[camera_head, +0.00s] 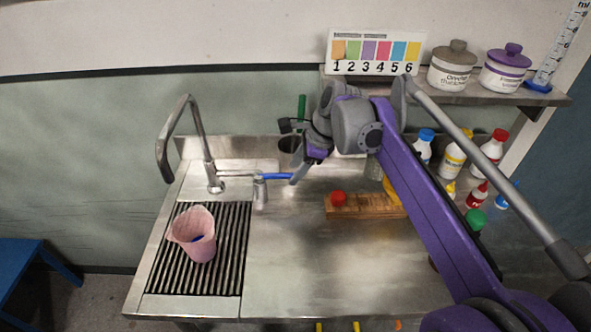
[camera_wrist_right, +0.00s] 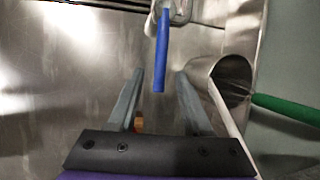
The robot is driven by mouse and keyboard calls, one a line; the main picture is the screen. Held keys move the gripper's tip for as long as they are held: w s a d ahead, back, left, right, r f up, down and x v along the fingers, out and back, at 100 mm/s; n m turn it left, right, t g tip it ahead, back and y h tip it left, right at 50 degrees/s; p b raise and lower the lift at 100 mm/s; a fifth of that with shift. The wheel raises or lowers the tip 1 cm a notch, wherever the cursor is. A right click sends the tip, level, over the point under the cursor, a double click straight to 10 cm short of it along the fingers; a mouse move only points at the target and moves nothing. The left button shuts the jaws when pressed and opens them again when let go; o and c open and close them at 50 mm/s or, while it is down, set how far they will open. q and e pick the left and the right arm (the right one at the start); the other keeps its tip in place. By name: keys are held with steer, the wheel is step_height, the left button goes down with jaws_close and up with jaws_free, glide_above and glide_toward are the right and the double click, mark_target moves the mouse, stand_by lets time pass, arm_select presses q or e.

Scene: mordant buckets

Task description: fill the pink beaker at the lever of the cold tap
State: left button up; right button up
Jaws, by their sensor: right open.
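The pink beaker (camera_head: 203,246) stands on the slatted drain grid at the left of the steel counter, below the tap's spout; a dark blue mark shows on it. The tall grey tap (camera_head: 207,150) rises behind the grid. Its blue lever (camera_head: 276,176) points right from a small metal valve (camera_head: 260,190). My right gripper (camera_head: 295,178) is at the lever's free end. In the right wrist view, its open fingers (camera_wrist_right: 160,75) lie either side of the blue lever (camera_wrist_right: 162,50), with gaps visible. No water stream is visible. My left gripper is out of view.
A wooden block (camera_head: 350,208) with a red cap (camera_head: 338,198) sits right of centre. Several bottles stand at the right. The front middle counter is clear.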

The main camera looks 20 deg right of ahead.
steer(key=shift+w+a+f, duration=0.1)
steer(key=shift+f, duration=0.1)
steer(key=shift+c, duration=0.2)
jaws_close()
stand_by(1.2)
